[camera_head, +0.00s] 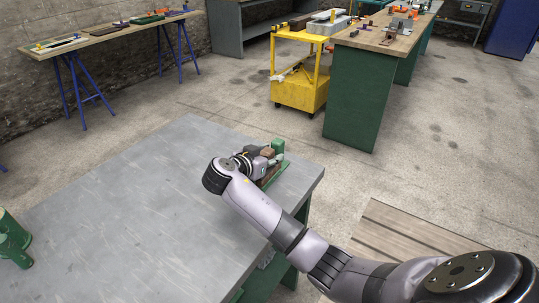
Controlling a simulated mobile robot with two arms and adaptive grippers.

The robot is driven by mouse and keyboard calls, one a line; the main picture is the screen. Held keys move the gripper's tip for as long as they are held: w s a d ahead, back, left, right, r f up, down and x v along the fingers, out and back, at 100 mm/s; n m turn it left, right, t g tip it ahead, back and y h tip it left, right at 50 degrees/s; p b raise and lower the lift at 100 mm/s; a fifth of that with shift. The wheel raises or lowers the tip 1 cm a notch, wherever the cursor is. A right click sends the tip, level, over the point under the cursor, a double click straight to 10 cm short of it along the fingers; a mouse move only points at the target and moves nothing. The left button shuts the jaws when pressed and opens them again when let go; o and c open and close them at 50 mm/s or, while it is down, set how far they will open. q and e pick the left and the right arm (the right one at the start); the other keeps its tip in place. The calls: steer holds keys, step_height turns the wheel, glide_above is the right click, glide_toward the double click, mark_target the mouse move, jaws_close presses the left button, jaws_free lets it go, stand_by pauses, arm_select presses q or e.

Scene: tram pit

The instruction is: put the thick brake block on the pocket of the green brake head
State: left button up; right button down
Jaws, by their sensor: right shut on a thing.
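The green brake head (278,147) stands near the right edge of the grey metal table, partly hidden behind my right arm and gripper. My right gripper (264,160) is at the brake head, shut on a small brown block (267,151), which looks like the thick brake block. The block is close to the green part. I cannot tell whether it touches the pocket, because the wrist and fingers cover most of that area. My left gripper is not in view.
The grey table (130,215) is mostly bare. Green cylindrical things (12,240) stand at its left edge. A yellow cart (300,90), a wooden-topped green bench (365,95) and a trestle table (110,36) stand beyond. A slatted wooden platform (410,232) lies on the floor at right.

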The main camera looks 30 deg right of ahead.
steer(key=c, duration=1.5)
jaws_free()
steer(key=shift+f, duration=0.1)
steer(key=shift+c, duration=0.2)
steer(key=o, duration=0.4)
steer(key=shift+o, duration=0.2)
steer(key=shift+a+r, duration=0.15)
steer(key=shift+r, duration=0.1)
steer(key=b+v, duration=0.2)
steer(key=v, duration=0.9)
steer(key=shift+s+a+r, duration=0.1)
steer(key=shift+s+a, duration=0.15)
steer(key=shift+a, duration=0.1)
